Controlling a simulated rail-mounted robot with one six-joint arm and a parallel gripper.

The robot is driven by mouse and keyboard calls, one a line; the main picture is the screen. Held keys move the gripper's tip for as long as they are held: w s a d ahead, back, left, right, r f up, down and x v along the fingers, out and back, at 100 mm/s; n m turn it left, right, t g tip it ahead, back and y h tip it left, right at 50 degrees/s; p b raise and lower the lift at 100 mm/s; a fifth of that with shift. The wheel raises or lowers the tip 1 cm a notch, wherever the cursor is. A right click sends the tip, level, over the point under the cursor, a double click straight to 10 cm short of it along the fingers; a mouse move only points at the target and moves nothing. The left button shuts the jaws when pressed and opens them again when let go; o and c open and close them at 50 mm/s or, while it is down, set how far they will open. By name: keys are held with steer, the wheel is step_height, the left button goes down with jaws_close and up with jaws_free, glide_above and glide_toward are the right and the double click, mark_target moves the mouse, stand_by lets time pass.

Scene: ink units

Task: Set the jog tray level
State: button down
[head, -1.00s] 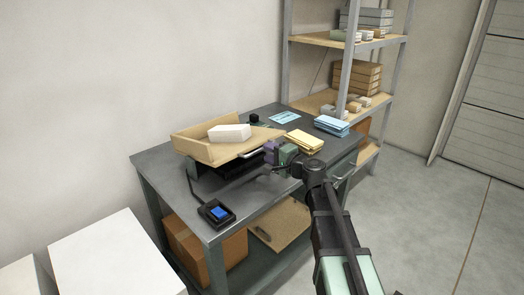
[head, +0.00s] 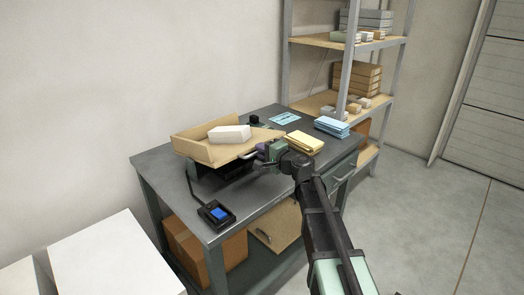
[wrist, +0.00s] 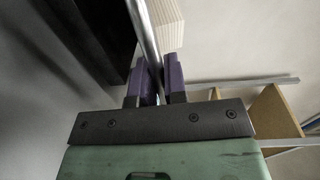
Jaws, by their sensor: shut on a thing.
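The jog tray (head: 195,151) is a light wooden tray mounted on a dark base on the grey bench, and it sits tilted. A white paper stack (head: 229,133) lies in it. My gripper (head: 262,151) is at the tray's right front side, shut on a metal bar handle there. In the wrist view the bar (wrist: 143,32) runs between the two purple fingers of my gripper (wrist: 153,82). My gripper and wrist hide part of the handle and the base in the head view.
A small device with a blue screen (head: 216,213) sits at the bench's front left. Yellow (head: 304,142) and blue (head: 331,126) paper stacks lie to the right of my gripper. A shelf rack (head: 347,60) stands behind. A cardboard box (head: 190,250) is under the bench.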

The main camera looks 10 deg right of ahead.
steer(key=f+b, duration=0.5)
steer(key=shift+s+d+f, duration=0.1)
steer(key=shift+s+d, duration=0.15)
steer(key=shift+s, duration=0.15)
steer(key=shift+s+r, duration=0.1)
steer(key=shift+r, duration=0.15)
steer(key=c, duration=1.2)
jaws_free()
steer(key=shift+f, duration=0.1)
steer(key=p+v, duration=0.1)
steer(key=v, duration=0.9)
steer(key=shift+s+d, duration=0.25)
